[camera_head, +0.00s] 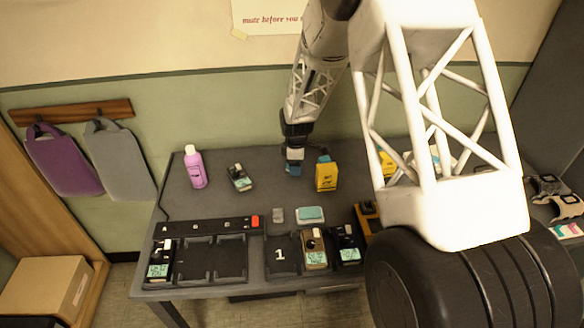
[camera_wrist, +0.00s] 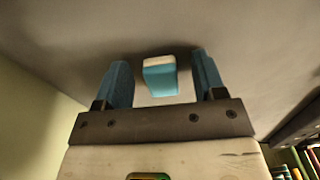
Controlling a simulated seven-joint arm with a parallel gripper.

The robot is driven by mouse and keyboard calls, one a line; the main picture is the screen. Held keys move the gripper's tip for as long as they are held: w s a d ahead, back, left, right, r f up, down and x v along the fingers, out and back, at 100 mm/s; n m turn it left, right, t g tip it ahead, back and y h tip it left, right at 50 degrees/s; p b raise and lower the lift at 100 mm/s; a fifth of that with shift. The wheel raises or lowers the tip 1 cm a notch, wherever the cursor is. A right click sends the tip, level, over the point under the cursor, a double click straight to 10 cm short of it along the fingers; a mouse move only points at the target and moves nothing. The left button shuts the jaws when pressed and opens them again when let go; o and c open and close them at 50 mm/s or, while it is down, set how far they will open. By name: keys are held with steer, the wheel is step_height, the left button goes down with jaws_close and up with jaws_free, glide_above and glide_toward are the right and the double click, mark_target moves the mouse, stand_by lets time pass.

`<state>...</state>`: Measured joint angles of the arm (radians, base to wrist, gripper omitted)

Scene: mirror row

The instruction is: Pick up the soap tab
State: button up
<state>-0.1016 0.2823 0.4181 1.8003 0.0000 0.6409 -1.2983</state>
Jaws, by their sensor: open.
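In the wrist view a small teal block with a white end (camera_wrist: 160,77), which looks like the soap tab, shows between the two blue fingers of my gripper (camera_wrist: 159,85). Gaps show on both sides of it, so the fingers stand apart from it. The soap tab is not clear there. A flat pale teal block (camera_head: 311,214) lies nearer the front; I cannot tell whether it is the same thing.
A small device (camera_head: 239,178) and a purple bottle (camera_head: 194,168) stand to the left. My white arm link hides the right side.

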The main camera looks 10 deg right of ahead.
steer(key=c, duration=1)
steer(key=shift+r, duration=0.15)
steer(key=shift+r, duration=0.95)
steer(key=shift+s+r, duration=0.35)
steer(key=shift+r, duration=0.4)
steer(key=s, duration=0.5)
steer(key=s+d+r, duration=0.1)
steer(key=s, duration=0.9)
steer(key=shift+s+d+r, duration=0.15)
steer(key=shift+d, duration=0.15)
